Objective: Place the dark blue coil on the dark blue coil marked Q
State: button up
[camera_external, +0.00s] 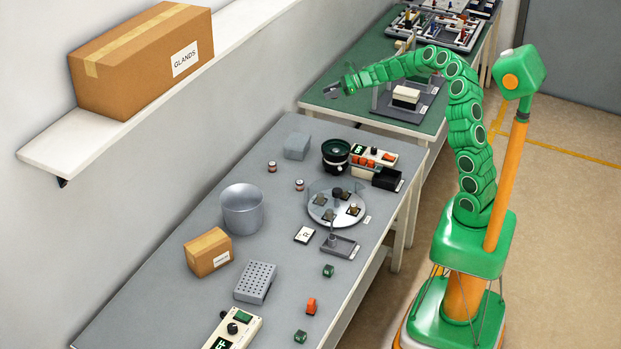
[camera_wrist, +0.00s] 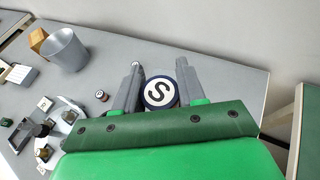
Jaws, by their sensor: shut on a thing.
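My gripper (camera_external: 336,90) is raised high beyond the far end of the grey table in the external view. In the wrist view, its two grey fingers (camera_wrist: 158,75) stand on either side of a round coil (camera_wrist: 160,92) with a dark blue rim and a white top marked S, and are shut on it. Two small coils (camera_external: 272,167) (camera_external: 299,184) with pale tops stand apart on the table. One small coil (camera_wrist: 101,96) shows left of the fingers in the wrist view; another (camera_wrist: 135,63) is partly behind the left finger. Their letters are too small to read.
A metal bowl (camera_external: 243,212), a cardboard box (camera_external: 208,251) and a grey block (camera_external: 297,146) stand on the grey table (camera_external: 205,215). A round plate with dark parts (camera_external: 325,213) and a black bowl feeder (camera_external: 335,155) are nearer me. Table around the small coils is clear.

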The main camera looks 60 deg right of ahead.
jog(key=w+a+m+h, duration=0.3)
jog(key=w+m+h, duration=0.1)
jog(key=w, duration=0.3)
jog(key=w+a+m+t+h, duration=0.1)
jog(key=w+a+m+h, duration=0.2)
jog(key=w+m+h, duration=0.2)
jog(key=shift+w+f+h, duration=0.2)
jog(key=shift+w+h, duration=0.6)
jog(key=shift+w, duration=0.4)
